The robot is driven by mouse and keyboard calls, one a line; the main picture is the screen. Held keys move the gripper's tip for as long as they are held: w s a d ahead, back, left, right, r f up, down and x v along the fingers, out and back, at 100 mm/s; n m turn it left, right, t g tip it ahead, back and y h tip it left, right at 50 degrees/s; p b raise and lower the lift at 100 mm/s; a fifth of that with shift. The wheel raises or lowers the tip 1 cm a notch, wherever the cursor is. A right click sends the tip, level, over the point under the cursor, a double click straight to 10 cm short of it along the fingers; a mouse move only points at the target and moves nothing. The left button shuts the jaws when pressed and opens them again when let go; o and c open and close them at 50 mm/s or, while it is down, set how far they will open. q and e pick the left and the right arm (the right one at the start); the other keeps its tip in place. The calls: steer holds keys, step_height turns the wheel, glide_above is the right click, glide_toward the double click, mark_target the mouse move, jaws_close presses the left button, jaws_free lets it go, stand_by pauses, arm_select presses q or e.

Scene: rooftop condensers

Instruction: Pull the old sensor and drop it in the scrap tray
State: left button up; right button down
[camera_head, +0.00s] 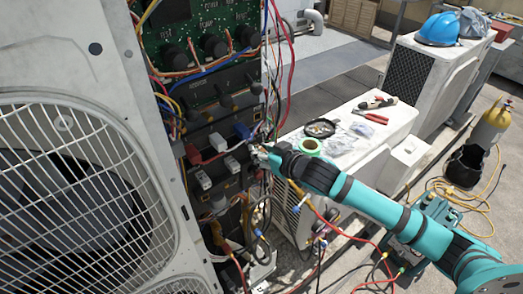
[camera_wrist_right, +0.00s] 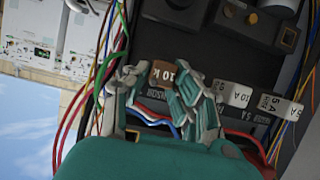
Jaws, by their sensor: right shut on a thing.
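My right gripper (camera_head: 260,154) reaches into the open electrical bay of the condenser. In the right wrist view its fingers (camera_wrist_right: 158,92) are closed around a small brown block marked "10 K" (camera_wrist_right: 163,72), which looks like the sensor. The block sits close against the dark panel (camera_wrist_right: 200,62); I cannot tell whether it is still plugged in. In the head view the block is hidden by the gripper. A round black dish (camera_head: 306,131) with small parts in it stands on the white unit to the right; it may be the scrap tray. My left gripper is not in view.
Loose wires (camera_head: 283,60) hang beside my right gripper. White plug-in blocks marked in amps (camera_wrist_right: 240,95) sit close by. A green tape roll (camera_head: 312,145), clear bags (camera_head: 361,129) and red pliers (camera_head: 375,117) lie on the white unit. Hoses (camera_head: 470,192) cross the floor.

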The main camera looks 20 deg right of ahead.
steer(key=shift+s+f, duration=0.1)
steer(key=shift+s, duration=0.1)
stand_by(0.5)
steer(key=shift+s+d, duration=0.1)
steer(key=shift+s, duration=0.05)
steer(key=shift+s+d+p, duration=0.3)
steer(key=shift+s+p, duration=0.1)
steer(key=shift+s, duration=0.25)
steer(key=shift+s, duration=0.1)
steer(key=shift+s+d, duration=0.2)
steer(key=shift+s, duration=0.45)
steer(key=shift+s+d+p, duration=0.1)
steer(key=shift+s+p, duration=0.15)
steer(key=shift+p, duration=0.1)
steer(key=shift+s+d+p, duration=0.25)
steer(key=shift+s+d, duration=0.1)
steer(key=shift+s, duration=0.55)
steer(key=shift+s+d+p, duration=0.25)
steer(key=shift+s+d, duration=0.05)
steer(key=shift+s, duration=0.55)
